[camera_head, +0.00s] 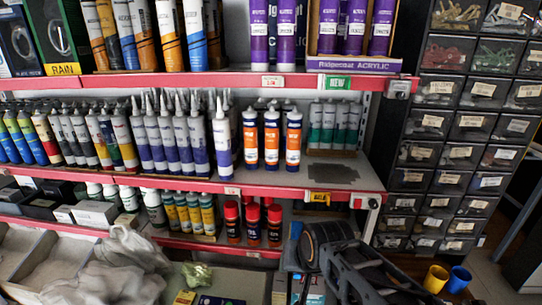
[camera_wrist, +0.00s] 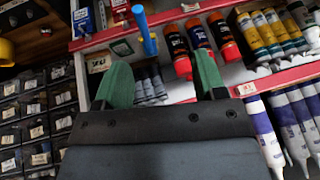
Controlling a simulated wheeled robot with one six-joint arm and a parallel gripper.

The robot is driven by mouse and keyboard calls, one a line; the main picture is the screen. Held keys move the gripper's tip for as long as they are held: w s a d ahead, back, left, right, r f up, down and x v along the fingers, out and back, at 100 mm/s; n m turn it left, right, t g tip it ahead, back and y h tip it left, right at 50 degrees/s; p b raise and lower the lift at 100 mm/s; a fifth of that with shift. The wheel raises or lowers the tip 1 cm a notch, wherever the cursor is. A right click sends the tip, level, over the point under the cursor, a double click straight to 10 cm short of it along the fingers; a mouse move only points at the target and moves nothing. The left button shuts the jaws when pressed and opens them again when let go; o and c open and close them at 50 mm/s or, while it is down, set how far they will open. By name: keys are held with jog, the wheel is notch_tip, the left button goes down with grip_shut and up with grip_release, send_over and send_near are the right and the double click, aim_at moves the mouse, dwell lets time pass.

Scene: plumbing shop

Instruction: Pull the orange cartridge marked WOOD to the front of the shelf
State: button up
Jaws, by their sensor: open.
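Three white, orange and blue cartridges stand upright side by side on the middle shelf (camera_head: 225,187) in the head view: a left one (camera_head: 250,138), a middle one (camera_head: 271,138) and a right one (camera_head: 293,138). Their lettering is too small to read, so I cannot tell which is marked WOOD. My gripper (camera_wrist: 162,82) is open, its green fingers wide apart at the shelving in the wrist view, which looks upside down. No orange-labelled cartridge of this row shows there; my gripper's body covers much of that view. I cannot make out my fingertips in the head view.
White and purple cartridges (camera_head: 222,138) stand close at the left of the row, teal tubes (camera_head: 328,125) behind right. A dark patch (camera_head: 333,173) of shelf at right is bare. Red-capped cans (camera_head: 253,223) stand below. A blue rod-like thing (camera_wrist: 145,30) shows near my fingers.

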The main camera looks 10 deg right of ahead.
jog(key=w+a+r+m+t+y+p, duration=0.1)
jog(key=w+a+r+m+t, duration=0.1)
jog(key=w+r+m+t, duration=0.3)
jog(key=w+a+r+m+t, duration=0.1)
jog(key=w+a+r+m, duration=0.1)
jog(key=w+m, duration=0.6)
jog(key=m+t+h+p, duration=0.2)
jog(key=m+t+h, duration=0.4)
jog(key=m, duration=1.6)
send_near(272, 140)
jog(key=shift+v, duration=0.9)
jog(key=shift+w, duration=0.1)
jog(key=p+x, duration=0.5)
jog(key=x, duration=0.8)
jog(key=shift+w+p, duration=0.3)
jog(key=shift+c, duration=0.3)
jog(key=shift+s, duration=0.1)
jog(key=c, duration=0.9)
